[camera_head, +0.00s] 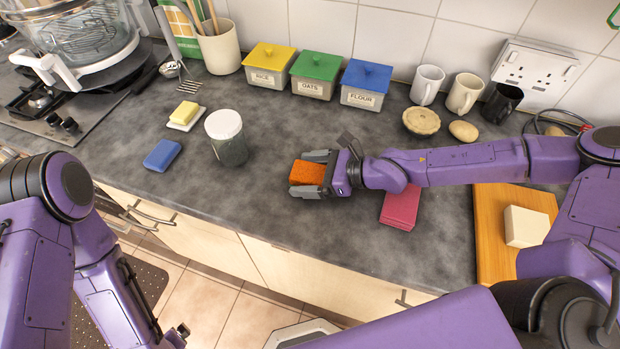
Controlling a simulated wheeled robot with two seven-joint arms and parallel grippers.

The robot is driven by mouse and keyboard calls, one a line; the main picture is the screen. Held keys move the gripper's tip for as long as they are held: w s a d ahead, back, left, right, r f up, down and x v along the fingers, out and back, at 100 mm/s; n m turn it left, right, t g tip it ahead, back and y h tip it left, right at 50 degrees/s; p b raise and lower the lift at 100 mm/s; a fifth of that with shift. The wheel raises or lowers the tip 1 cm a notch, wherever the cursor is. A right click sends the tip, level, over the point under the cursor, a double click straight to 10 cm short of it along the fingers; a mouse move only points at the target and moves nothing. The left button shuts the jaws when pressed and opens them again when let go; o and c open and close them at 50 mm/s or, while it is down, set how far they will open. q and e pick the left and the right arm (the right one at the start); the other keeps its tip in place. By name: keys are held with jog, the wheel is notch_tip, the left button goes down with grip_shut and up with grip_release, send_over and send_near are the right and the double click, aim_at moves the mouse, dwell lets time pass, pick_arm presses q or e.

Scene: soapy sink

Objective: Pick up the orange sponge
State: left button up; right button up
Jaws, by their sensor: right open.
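The orange sponge (306,173) lies on the grey worktop near its front edge, in the middle of the view. My right gripper (310,174) reaches in from the right, with its open jaws on either side of the sponge. One finger is at the sponge's far side and one at its near side. I cannot tell whether the fingers touch it. My left arm comes down at the left edge of the view, in front of the counter. The jaws of my left gripper do not show clearly.
A blue sponge (162,155) and a lidded jar (227,138) stand to the left. A pink block (400,207) lies under my right forearm. A wooden board (489,220) with a white block (526,226) is at the right. Canisters (314,74) and mugs (463,93) line the back.

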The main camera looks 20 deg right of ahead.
jog(key=shift+c, duration=0.9)
jog(key=c, duration=0.8)
jog(key=shift+r, duration=0.15)
